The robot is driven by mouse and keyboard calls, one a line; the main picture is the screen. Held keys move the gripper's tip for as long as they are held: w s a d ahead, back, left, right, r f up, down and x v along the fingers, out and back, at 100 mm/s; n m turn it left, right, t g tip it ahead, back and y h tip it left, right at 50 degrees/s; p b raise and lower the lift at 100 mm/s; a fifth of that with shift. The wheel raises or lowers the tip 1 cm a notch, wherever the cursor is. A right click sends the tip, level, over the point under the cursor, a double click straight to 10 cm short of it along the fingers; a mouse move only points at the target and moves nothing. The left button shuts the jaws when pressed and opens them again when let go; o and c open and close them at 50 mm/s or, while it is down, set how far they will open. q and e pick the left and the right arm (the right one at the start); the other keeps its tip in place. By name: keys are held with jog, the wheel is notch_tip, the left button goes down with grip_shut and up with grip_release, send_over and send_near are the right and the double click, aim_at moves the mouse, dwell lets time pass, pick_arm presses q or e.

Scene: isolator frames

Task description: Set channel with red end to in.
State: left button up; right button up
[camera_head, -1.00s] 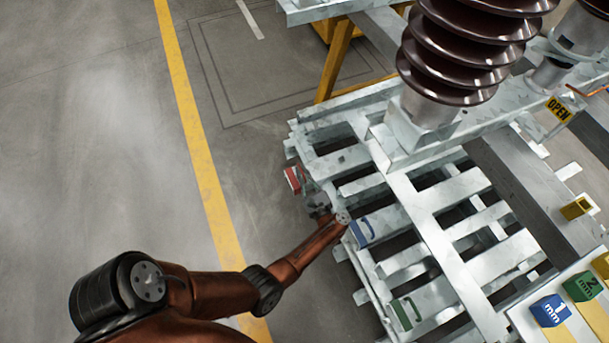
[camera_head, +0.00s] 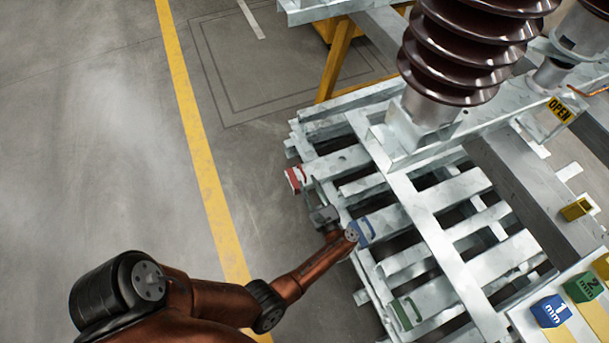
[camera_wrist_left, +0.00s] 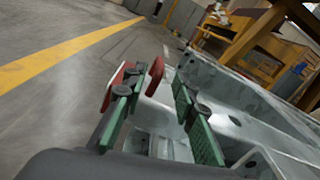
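The channel with the red end (camera_head: 295,178) lies at the left side of the slatted metal frame, in the head view. Its red end sits further out to the left than the blue end (camera_head: 364,231) and green end (camera_head: 407,313). My left gripper (camera_head: 316,196) is close beside the red end, partly hidden by its own wrist. In the left wrist view the green fingers of my left gripper (camera_wrist_left: 158,92) are spread apart. The red handle (camera_wrist_left: 155,76) shows by the left finger's tip; I cannot tell whether they touch. My right gripper is not in view.
Large brown ribbed insulators (camera_head: 465,50) stand on the metal frame (camera_head: 425,205). Blocks marked 1 mm (camera_head: 551,311) and 2 mm (camera_head: 582,287) sit at the lower right. The floor (camera_head: 110,150) left of the frame is clear.

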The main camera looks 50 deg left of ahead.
pick_arm(q)
jog(key=v, duration=0.6)
jog(key=shift+c, duration=0.6)
